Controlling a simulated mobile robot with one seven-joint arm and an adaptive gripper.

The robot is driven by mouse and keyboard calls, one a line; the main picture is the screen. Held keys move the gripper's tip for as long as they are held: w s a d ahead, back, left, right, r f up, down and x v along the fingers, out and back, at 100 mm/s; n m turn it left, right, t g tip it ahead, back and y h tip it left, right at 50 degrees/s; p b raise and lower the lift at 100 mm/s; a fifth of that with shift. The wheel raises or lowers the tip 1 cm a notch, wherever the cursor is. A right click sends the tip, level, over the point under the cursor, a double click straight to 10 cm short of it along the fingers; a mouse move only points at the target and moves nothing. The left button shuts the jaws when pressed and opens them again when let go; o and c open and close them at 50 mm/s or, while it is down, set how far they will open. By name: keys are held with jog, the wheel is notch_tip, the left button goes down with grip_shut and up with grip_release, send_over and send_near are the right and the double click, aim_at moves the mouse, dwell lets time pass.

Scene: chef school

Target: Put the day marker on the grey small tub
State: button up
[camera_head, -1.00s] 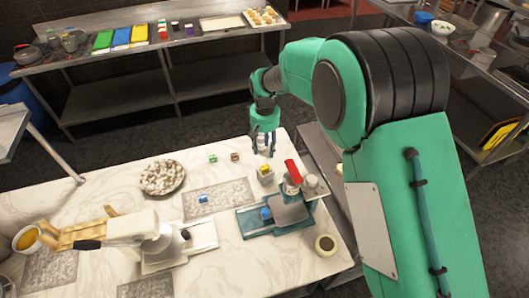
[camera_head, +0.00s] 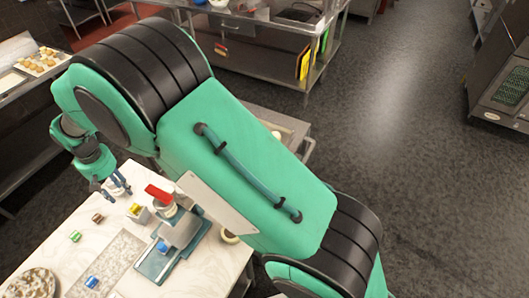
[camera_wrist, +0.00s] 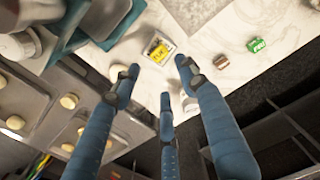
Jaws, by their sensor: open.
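The grey small tub (camera_head: 143,216) stands near the table's far edge, with a yellow day marker (camera_head: 135,208) on it. In the wrist view the yellow marker (camera_wrist: 159,49) shows dark lettering like "TUE", and the tub's pale rim (camera_wrist: 147,55) shows around it. My gripper (camera_head: 112,190) is open beside the tub, over the far table edge. Its blue fingers (camera_wrist: 160,80) are spread below the tub in the wrist view, with nothing clearly held. A small white object (camera_head: 122,181) is close behind the fingers, partly hidden.
A green block (camera_head: 75,236), a brown block (camera_head: 97,218) and a blue block (camera_head: 91,282) lie on the marble table. A red-topped device (camera_head: 160,195) stands right of the tub, by a teal board (camera_head: 150,268) bearing another blue block (camera_head: 162,247). A plate (camera_head: 32,283) is at lower left.

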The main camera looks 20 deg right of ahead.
jog(key=d+r+m+t+y, duration=0.1)
jog(key=d+r+m+t, duration=0.15)
jog(key=d+r, duration=1.9)
jog(key=s+d+r+m, duration=0.1)
jog(key=s+d+r, duration=0.3)
jog(key=d, duration=0.4)
jog(key=s+d+r+m, duration=0.2)
jog(key=s+d+r, duration=0.15)
jog(key=d, duration=0.55)
jog(key=s+d+m+t, duration=0.1)
jog(key=s+d, duration=0.6)
jog(key=s, duration=0.3)
jog(key=s+d+m+t+h, duration=0.1)
jog(key=s+d+m+t, duration=0.1)
jog(key=s+d, duration=0.6)
jog(key=shift+s+r, duration=0.2)
jog(key=shift+s, duration=0.8)
jog(key=shift+m, duration=0.25)
notch_tip(320, 180, down, 11)
jog(key=b, duration=1.1)
